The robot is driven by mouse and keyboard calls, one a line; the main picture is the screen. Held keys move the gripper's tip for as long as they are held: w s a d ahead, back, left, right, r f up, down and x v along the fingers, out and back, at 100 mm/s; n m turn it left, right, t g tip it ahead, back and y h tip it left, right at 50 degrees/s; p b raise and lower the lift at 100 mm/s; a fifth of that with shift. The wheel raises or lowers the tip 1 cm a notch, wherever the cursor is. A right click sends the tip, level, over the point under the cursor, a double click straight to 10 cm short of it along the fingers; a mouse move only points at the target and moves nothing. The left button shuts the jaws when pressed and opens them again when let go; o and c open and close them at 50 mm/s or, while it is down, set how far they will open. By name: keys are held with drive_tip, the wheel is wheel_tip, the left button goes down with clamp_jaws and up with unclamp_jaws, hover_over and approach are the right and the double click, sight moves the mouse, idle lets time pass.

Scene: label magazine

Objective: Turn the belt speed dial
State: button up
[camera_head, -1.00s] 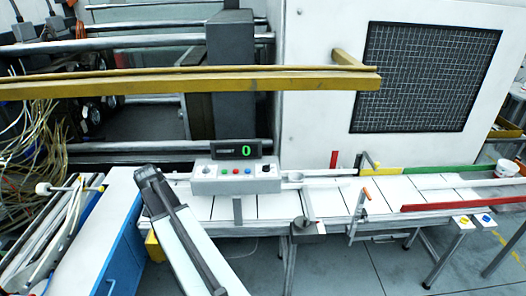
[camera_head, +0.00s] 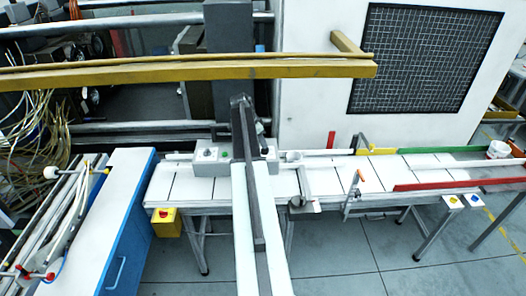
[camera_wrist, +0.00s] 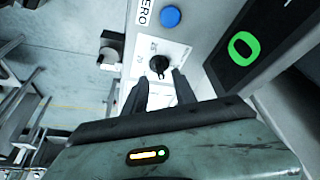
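In the wrist view a black dial (camera_wrist: 158,64) sits on a white plate on the grey control box (camera_wrist: 200,40), beside a blue button (camera_wrist: 171,17) with a label ending in "ERO". My gripper (camera_wrist: 159,84) is open. Its two dark fingers are apart and point toward the dial, one on each side of it in the picture. I cannot tell how far the tips are from the box face or whether they touch. In the head view the control box (camera_head: 212,169) is partly covered by my arm. Another knob (camera_head: 206,154) shows at its left end.
The box stands on the white conveyor (camera_head: 180,187). A yellow beam (camera_head: 150,74) crosses above and behind. A blue cabinet (camera_head: 128,230) is at left, with a yellow stop-button box (camera_head: 166,222) nearby.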

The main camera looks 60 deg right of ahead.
sight(265, 152)
drive_tip(key=b+x, duration=0.2)
drive_tip(key=x, duration=0.2)
drive_tip(key=shift+w, duration=0.1)
drive_tip(key=shift+r, duration=0.15)
clamp_jaws()
drive_tip(key=shift+a+n, duration=0.1)
drive_tip(key=shift+n, duration=0.2)
drive_tip(key=n, duration=0.1)
drive_tip(key=n+t, duration=0.1)
drive_tip(key=n, duration=0.1)
drive_tip(key=n+t, duration=0.1)
drive_tip(key=n, duration=0.1)
drive_tip(key=shift+s, duration=0.25)
drive_tip(key=n+t, duration=0.1)
drive_tip(key=n, duration=0.2)
drive_tip(key=n+t, duration=0.1)
drive_tip(key=n, duration=0.2)
drive_tip(key=shift+s+t, duration=0.15)
drive_tip(key=shift+t, duration=0.15)
drive_tip(key=shift+n+y, duration=0.3)
drive_tip(key=shift+n, duration=0.1)
